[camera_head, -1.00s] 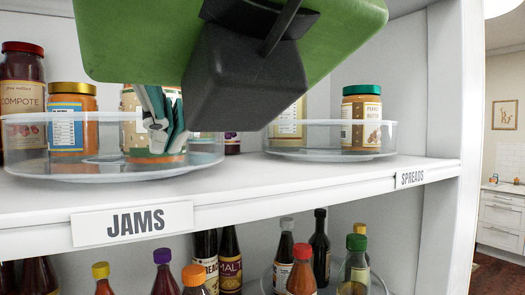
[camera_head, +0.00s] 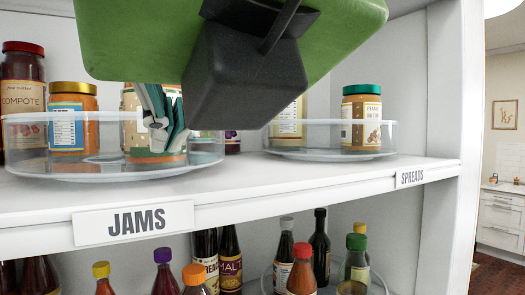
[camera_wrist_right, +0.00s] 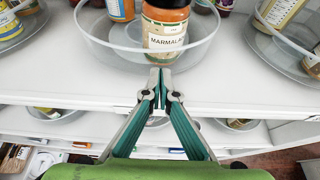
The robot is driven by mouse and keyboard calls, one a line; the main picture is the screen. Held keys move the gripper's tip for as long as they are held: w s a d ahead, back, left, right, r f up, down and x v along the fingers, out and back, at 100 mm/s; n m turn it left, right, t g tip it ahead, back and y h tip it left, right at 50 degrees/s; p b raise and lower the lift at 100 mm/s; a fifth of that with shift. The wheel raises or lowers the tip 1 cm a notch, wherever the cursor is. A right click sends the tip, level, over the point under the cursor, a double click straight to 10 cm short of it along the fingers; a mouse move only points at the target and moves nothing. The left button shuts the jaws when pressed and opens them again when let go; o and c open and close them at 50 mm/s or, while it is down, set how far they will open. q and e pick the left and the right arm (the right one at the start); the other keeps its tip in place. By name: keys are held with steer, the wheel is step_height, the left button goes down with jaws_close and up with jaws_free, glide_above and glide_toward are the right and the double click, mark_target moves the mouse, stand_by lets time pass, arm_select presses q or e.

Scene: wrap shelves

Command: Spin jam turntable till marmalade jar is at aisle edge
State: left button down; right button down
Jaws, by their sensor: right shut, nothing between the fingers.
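The clear jam turntable (camera_head: 75,172) stands on the shelf above the JAMS label. The marmalade jar (camera_wrist_right: 166,22), with orange contents and a pale label reading "MARMALA…", stands at the front of the turntable, just inside its clear rim (camera_wrist_right: 120,42), facing the aisle side in the right wrist view. In the head view the jar (camera_head: 134,135) is partly hidden behind my right gripper (camera_head: 163,150). My right gripper, also in the wrist view (camera_wrist_right: 160,73), is shut and empty, its tips at the front rim before the jar. I cannot tell whether they touch it. My left gripper is not in view.
A gold-lidded jar (camera_head: 72,120) and a tall compote jar (camera_head: 23,105) stand to the left. A second turntable (camera_head: 300,155) with a peanut butter jar (camera_head: 361,120) stands to the right. The shelf between is clear. Bottles (camera_head: 301,270) stand below.

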mark_target(105, 145)
steer(key=shift+w+a, duration=0.7)
steer(key=shift+w, duration=0.05)
steer(key=shift+s+a, duration=0.1)
steer(key=shift+s, duration=0.05)
steer(key=shift+s+a, duration=0.8)
steer(key=shift+s+a, duration=0.2)
steer(key=shift+a, duration=0.4)
steer(key=shift+s+a, duration=0.2)
steer(key=shift+a, duration=0.35)
steer(key=shift+d+b, duration=0.15)
steer(key=shift+b, duration=0.15)
